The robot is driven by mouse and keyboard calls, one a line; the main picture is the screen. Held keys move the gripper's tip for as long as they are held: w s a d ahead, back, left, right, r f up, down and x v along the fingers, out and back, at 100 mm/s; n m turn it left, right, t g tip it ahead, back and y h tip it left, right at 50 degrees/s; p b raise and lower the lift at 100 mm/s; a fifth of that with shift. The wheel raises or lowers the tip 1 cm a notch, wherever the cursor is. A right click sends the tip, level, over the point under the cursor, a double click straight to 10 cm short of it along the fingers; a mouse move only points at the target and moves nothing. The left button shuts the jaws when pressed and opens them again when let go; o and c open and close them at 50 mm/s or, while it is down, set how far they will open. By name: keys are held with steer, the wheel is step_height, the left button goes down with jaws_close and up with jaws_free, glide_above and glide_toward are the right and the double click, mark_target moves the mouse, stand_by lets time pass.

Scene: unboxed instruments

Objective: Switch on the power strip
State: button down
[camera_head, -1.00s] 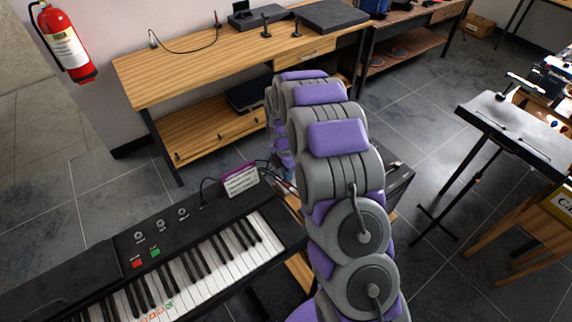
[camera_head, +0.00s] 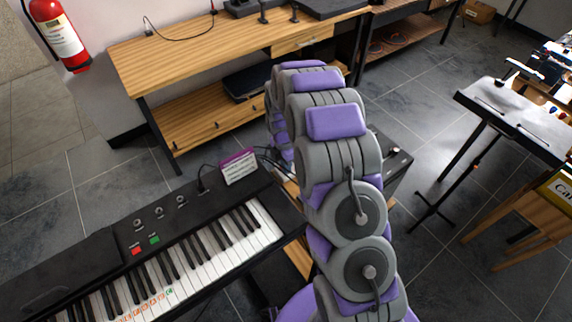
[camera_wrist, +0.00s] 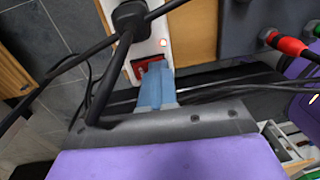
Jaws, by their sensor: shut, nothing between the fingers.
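The white power strip (camera_wrist: 150,40) shows in the wrist view, running down from the top edge. A black plug (camera_wrist: 129,17) sits in it. Its red switch (camera_wrist: 146,67) is at the lower end, and a small light spot (camera_wrist: 163,43) shows beside it. My gripper (camera_wrist: 158,72) is shut and empty, its blue fingertips at the right part of the red switch and partly covering it. I cannot tell whether they press it. In the head view my arm hides the gripper and I cannot make out the strip.
Black cables cross the wrist view on the left, and a red plug (camera_wrist: 290,44) with a cable is at the upper right. In the head view a keyboard (camera_head: 200,250) lies to the left of my arm, a wooden bench (camera_head: 215,45) stands behind, and a music stand (camera_head: 500,110) is at the right.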

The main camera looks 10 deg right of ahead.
steer(key=shift+w+a+r+p, duration=0.1)
steer(key=shift+w+a+p, duration=0.1)
steer(key=shift+w, duration=0.2)
steer(key=shift+w+a+p, duration=0.1)
steer(key=shift+w+p, duration=0.1)
steer(key=shift+w, duration=0.15)
